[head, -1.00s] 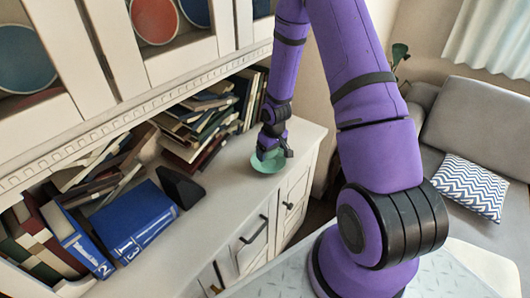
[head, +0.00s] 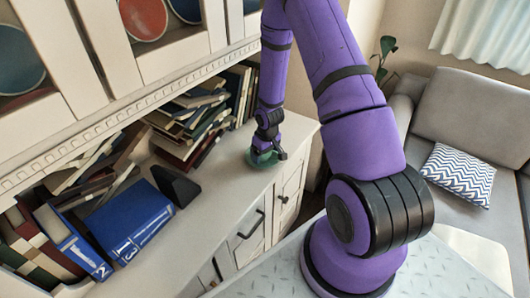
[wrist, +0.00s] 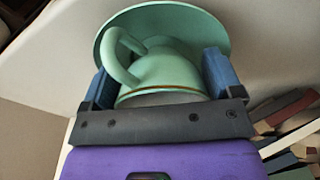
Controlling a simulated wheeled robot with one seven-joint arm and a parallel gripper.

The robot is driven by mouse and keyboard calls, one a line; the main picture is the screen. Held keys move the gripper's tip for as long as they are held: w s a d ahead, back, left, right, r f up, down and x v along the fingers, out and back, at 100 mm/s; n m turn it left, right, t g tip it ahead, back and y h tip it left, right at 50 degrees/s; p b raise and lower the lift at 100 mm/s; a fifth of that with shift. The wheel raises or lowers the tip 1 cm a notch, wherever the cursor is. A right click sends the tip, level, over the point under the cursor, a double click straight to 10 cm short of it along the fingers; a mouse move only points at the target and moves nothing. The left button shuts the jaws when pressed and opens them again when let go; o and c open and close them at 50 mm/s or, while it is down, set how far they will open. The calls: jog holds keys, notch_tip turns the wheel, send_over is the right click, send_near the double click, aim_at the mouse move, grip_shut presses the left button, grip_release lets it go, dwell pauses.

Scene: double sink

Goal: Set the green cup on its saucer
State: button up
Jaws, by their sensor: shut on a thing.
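The green cup (wrist: 165,68) is between the fingers of my gripper (wrist: 158,84) in the wrist view, its handle towards the upper left. My gripper is shut on the cup. The green saucer (wrist: 205,28) shows as a wide disc just beyond the cup's base. The cup is over the saucer; I cannot tell whether they touch. In the head view my gripper (head: 264,153) is down at the saucer (head: 260,166) on the cabinet top, and it hides most of the cup.
The pale cabinet top (head: 215,200) is clear in front of the saucer. Piled books (head: 190,130) lie behind it, with a black wedge-shaped object (head: 175,186) and blue binders (head: 135,225) to the left. A grey sofa (head: 475,120) stands at the right.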

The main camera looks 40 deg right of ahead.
jog(key=o, duration=0.7)
jog(key=shift+s+f, duration=0.2)
jog(key=shift+f, duration=0.1)
jog(key=shift+r, duration=0.1)
notch_tip(320, 180, up, 13)
jog(key=s, duration=0.1)
notch_tip(320, 180, up, 12)
jog(key=h, duration=0.1)
send_over(267, 156)
jog(key=s+a, duration=0.1)
jog(key=a, duration=0.1)
jog(key=s+a+r+t, duration=0.1)
jog(key=s+a+r, duration=0.1)
jog(key=r, duration=0.3)
jog(key=s+a+r+t, duration=0.1)
jog(key=s+a+r, duration=0.15)
jog(key=r, duration=0.35)
jog(key=s+a+r+t, duration=0.1)
jog(key=s+a+r, duration=0.2)
jog(key=s+r, duration=0.3)
jog(key=s+a+r+m+y, duration=0.1)
jog(key=s+a+r, duration=0.2)
jog(key=s, duration=0.9)
jog(key=shift+r+t, duration=0.4)
jog(key=shift+r, duration=0.95)
